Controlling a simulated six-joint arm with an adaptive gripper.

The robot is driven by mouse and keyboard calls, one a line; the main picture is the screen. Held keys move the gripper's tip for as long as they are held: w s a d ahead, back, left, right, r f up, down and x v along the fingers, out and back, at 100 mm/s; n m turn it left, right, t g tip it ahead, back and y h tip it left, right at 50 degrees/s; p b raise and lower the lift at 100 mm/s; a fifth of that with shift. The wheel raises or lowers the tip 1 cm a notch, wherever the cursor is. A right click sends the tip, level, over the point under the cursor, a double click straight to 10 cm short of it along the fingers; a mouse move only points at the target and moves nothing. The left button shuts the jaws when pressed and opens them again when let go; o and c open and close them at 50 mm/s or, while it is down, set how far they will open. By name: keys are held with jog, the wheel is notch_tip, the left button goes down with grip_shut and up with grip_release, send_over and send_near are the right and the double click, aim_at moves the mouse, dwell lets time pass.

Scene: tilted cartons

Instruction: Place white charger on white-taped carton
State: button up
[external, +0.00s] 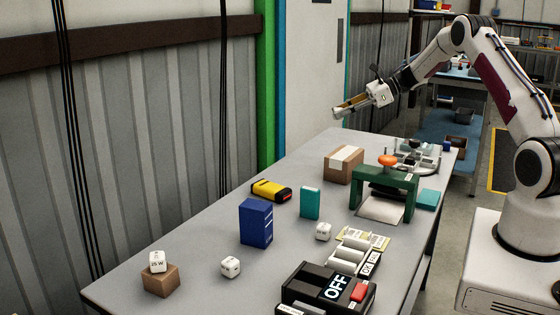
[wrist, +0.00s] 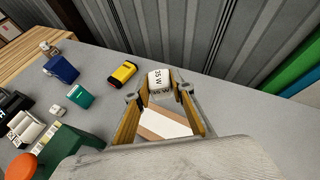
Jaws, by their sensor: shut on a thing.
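My gripper (external: 343,107) is raised above the far part of the table in the external view, its fingers pointing left. In the wrist view, my gripper (wrist: 159,92) is shut on a white charger (wrist: 160,80) marked "35 W", held between the yellow-sided fingertips. The white-taped carton (external: 343,165) is a brown box with a white strip across its top. It stands on the table below my gripper in the external view. In the wrist view, the carton (wrist: 150,131) shows between the fingers, partly hidden by them, apart from the charger.
A green frame (external: 384,181) with an orange knob stands right of the carton. A yellow-black device (external: 271,191), teal box (external: 310,203) and blue box (external: 257,222) are nearer. Other white cubes include one on a small brown box (external: 160,281). A corrugated wall (external: 150,130) borders the table.

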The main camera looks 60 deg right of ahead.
jog(key=s+m, duration=0.1)
jog(key=s+d+f+m+h, duration=0.1)
jog(key=shift+s+d+f, duration=0.1)
jog(key=shift+s+f, duration=0.1)
jog(key=shift+s, duration=0.2)
dwell(0.3)
send_over(348, 153)
jog(key=shift+d+f, duration=0.2)
jog(key=shift+f, duration=2.9)
jog(key=shift+f, duration=1.9)
jog(key=shift+f, duration=0.15)
